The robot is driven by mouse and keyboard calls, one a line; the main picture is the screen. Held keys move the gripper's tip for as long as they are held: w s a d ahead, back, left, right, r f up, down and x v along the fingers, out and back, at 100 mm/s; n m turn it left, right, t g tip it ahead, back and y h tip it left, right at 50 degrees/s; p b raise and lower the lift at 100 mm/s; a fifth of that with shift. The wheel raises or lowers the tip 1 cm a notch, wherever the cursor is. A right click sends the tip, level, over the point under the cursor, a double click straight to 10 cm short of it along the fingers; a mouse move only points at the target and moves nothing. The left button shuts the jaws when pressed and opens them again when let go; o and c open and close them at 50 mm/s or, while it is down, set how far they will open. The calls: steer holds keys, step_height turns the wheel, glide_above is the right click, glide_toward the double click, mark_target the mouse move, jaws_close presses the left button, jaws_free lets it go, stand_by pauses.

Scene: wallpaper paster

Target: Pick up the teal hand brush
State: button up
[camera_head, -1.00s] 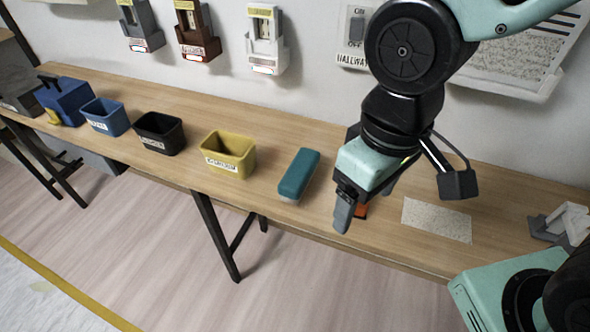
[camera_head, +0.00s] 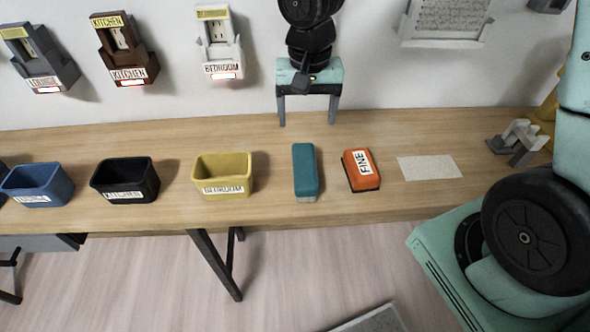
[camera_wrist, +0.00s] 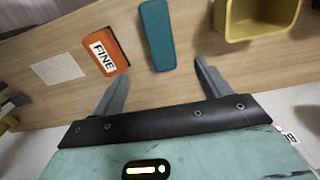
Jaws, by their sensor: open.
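The teal hand brush (camera_head: 305,170) lies on the wooden bench, its long side running from back to front, with pale bristles at its near end. It also shows in the wrist view (camera_wrist: 156,36), ahead of and between the two fingers. My gripper (camera_head: 309,122) is open and empty, with its fingers pointing down at the back of the bench, behind the brush and apart from it. In the wrist view both fingers of my gripper (camera_wrist: 160,80) are spread wide with nothing between them.
An orange block labelled FINE (camera_head: 361,170) lies just right of the brush. A yellow bin (camera_head: 236,190) stands to its left, then a black bin (camera_head: 125,192) and a blue bin (camera_head: 38,196). A pale speckled sheet (camera_head: 430,167) lies farther right. Outlet boxes (camera_head: 218,42) hang on the wall.

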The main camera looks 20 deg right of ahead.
mark_target(305, 163)
step_height(305, 163, down, 17)
steer(key=shift+f+b, duration=0.15)
steer(key=shift+b, duration=0.45)
steer(key=c, duration=1.2)
